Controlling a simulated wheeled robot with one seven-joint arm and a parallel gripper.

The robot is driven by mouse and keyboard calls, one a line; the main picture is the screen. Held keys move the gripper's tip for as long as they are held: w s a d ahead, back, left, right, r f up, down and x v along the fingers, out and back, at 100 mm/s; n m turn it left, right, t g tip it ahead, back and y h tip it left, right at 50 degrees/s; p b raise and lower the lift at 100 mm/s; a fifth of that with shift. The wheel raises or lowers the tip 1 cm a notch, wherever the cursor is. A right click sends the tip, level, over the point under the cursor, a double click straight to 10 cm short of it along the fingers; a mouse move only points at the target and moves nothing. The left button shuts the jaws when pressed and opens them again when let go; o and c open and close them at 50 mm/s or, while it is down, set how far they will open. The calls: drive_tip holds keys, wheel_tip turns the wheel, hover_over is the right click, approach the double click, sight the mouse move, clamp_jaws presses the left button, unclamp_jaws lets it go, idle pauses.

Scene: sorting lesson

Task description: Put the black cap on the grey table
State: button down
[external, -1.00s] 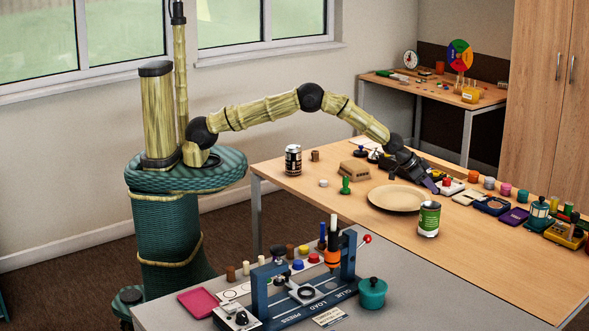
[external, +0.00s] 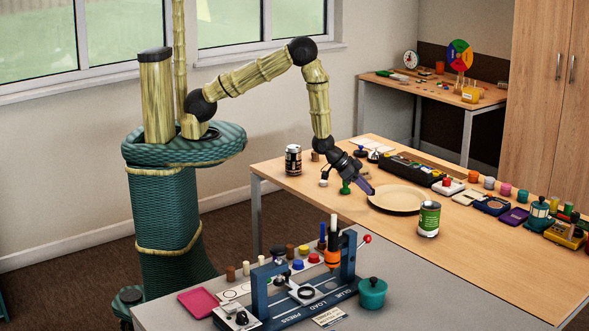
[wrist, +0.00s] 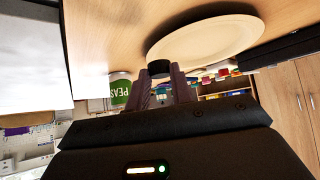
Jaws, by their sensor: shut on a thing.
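My gripper (external: 367,188) is above the wooden table, at the left edge of the tan plate. In the wrist view my gripper (wrist: 165,82) is shut on the black cap (wrist: 158,67), a small dark round piece between the fingertips. I cannot make out the cap in the external view. The grey table (external: 430,300) stands in the foreground, in front of the wooden table, apart from my gripper.
The tan plate (external: 382,207) and a green can (external: 428,219) stand near my gripper. A blue press (external: 300,306), a teal pot (external: 372,293) and a pink tray (external: 199,302) occupy the grey table. Its right part is bare.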

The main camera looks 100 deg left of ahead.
drive_tip(key=s+r+p, duration=0.2)
drive_tip(key=s+r, duration=0.1)
drive_tip(key=s, duration=0.5)
drive_tip(key=shift+s+d+r, duration=0.15)
drive_tip(key=shift+r, duration=0.1)
drive_tip(key=s+f, duration=0.4)
drive_tip(key=f, duration=0.1)
drive_tip(key=shift+s+f, duration=0.15)
drive_tip(key=shift+f, duration=0.1)
